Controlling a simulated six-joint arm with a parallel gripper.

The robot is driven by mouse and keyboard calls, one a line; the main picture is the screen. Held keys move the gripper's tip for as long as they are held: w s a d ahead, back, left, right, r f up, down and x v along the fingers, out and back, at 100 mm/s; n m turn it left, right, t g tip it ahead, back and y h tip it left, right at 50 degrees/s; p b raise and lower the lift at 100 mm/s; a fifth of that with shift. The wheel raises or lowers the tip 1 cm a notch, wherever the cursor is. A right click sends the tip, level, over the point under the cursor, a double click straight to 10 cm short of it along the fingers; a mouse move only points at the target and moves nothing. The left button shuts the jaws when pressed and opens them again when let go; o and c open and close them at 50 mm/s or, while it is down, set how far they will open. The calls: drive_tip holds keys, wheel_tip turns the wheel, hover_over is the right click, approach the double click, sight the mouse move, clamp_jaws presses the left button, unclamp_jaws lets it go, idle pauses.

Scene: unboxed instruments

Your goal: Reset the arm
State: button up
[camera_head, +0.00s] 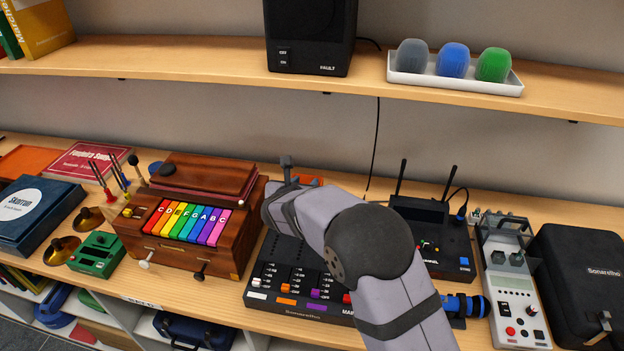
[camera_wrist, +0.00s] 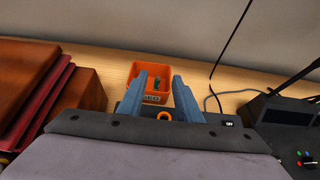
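My arm (camera_head: 345,245) reaches in from the lower right of the head view, over the black mixer with sliders (camera_head: 290,285). My gripper (camera_wrist: 161,80) shows in the wrist view with its two blue-grey fingers apart and nothing between them. It points at a small orange bin (camera_wrist: 142,72) with a dark green item inside, near the wall. In the head view my arm hides most of the gripper and of the orange bin (camera_head: 309,180). An orange ring (camera_wrist: 164,116) shows between the finger bases.
A wooden instrument with rainbow keys (camera_head: 186,222) stands left of my arm. A black device with antennas (camera_head: 430,235) and a grey meter (camera_head: 511,285) stand right. A shelf (camera_head: 180,62) with a black speaker (camera_head: 310,35) and white tray (camera_head: 455,82) runs above.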

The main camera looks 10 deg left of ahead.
drive_tip(key=s+d+r+m+g+h+p, duration=0.1)
drive_tip(key=s+d+m+g+p, duration=0.1)
drive_tip(key=s+d+m, duration=0.5)
drive_tip(key=s+d+r+m+g+h+p, duration=0.25)
drive_tip(key=d+m, duration=0.25)
drive_tip(key=d, duration=0.6)
drive_tip(key=s+d+r+m+g+h+p, duration=0.1)
drive_tip(key=s+d+m+g+p, duration=0.1)
drive_tip(key=s+d+m, duration=0.5)
drive_tip(key=s+d+r+m+g+y+p, duration=0.1)
drive_tip(key=s+d+m+g+y+p, duration=0.1)
drive_tip(key=s+m, duration=0.6)
drive_tip(key=s+d+r+m+g+y+p, duration=0.1)
drive_tip(key=s+d+m+g+y+p, duration=0.1)
drive_tip(key=s+m, duration=0.7)
drive_tip(key=s+d+g+p, duration=0.1)
drive_tip(key=s, duration=0.1)
drive_tip(key=shift+s+d+g, duration=0.35)
drive_tip(key=shift+s, duration=0.05)
drive_tip(key=shift+w+f+y, duration=0.1)
drive_tip(key=shift+y, duration=0.15)
